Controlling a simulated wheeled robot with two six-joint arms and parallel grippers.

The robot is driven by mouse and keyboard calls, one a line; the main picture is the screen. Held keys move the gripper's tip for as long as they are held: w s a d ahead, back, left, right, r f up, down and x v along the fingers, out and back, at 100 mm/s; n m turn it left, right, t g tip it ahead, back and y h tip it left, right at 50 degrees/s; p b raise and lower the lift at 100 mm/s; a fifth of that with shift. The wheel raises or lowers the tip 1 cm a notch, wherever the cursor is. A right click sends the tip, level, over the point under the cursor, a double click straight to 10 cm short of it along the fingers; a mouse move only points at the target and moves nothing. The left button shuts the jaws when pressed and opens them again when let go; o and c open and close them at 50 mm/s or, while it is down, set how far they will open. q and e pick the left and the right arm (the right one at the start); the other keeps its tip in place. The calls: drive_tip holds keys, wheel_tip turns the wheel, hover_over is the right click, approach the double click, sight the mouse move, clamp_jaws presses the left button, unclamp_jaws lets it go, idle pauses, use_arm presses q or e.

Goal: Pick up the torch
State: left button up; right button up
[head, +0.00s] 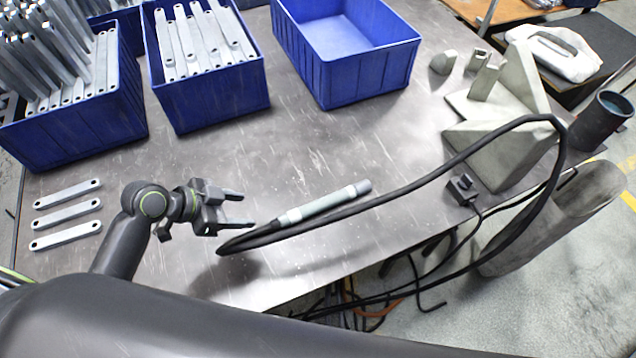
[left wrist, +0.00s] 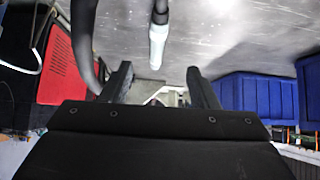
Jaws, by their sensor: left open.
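The torch (head: 325,203) is a pale grey-green rod with light bands, lying on the metal table with a thick black cable (head: 400,190) running close beside it. In the left wrist view the torch (left wrist: 158,38) shows at the top, beyond the fingers and roughly between them. My left gripper (head: 246,209) is open and empty, just left of the torch's near end and apart from it. Its two fingers also show in the left wrist view (left wrist: 160,88). My right gripper is in neither view.
Two blue bins (head: 217,98) (head: 75,138) hold grey brackets; a third blue bin (head: 358,82) is empty. Three brackets (head: 66,213) lie at the left. Grey angled metal pieces (head: 500,150) stand at the right, where the cable loops past the table edge.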

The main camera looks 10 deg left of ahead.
sight(294, 213)
use_arm(q)
drive_tip(key=p+x, duration=0.1)
drive_tip(key=x, duration=1)
drive_tip(key=shift+d+r, duration=0.1)
drive_tip(key=shift+d, duration=0.2)
drive_tip(key=shift+w+d+f, duration=0.2)
drive_tip(key=shift+f, duration=0.1)
drive_tip(key=shift+w+d+f, duration=0.1)
drive_tip(key=shift+d, duration=0.05)
drive_tip(key=x, duration=0.4)
drive_tip(key=shift+w+p, duration=0.1)
drive_tip(key=shift+p, duration=0.3)
drive_tip(key=shift+w+d+f, duration=0.15)
drive_tip(key=shift+d+f, duration=0.05)
drive_tip(key=shift+d, duration=0.05)
drive_tip(key=c, duration=1)
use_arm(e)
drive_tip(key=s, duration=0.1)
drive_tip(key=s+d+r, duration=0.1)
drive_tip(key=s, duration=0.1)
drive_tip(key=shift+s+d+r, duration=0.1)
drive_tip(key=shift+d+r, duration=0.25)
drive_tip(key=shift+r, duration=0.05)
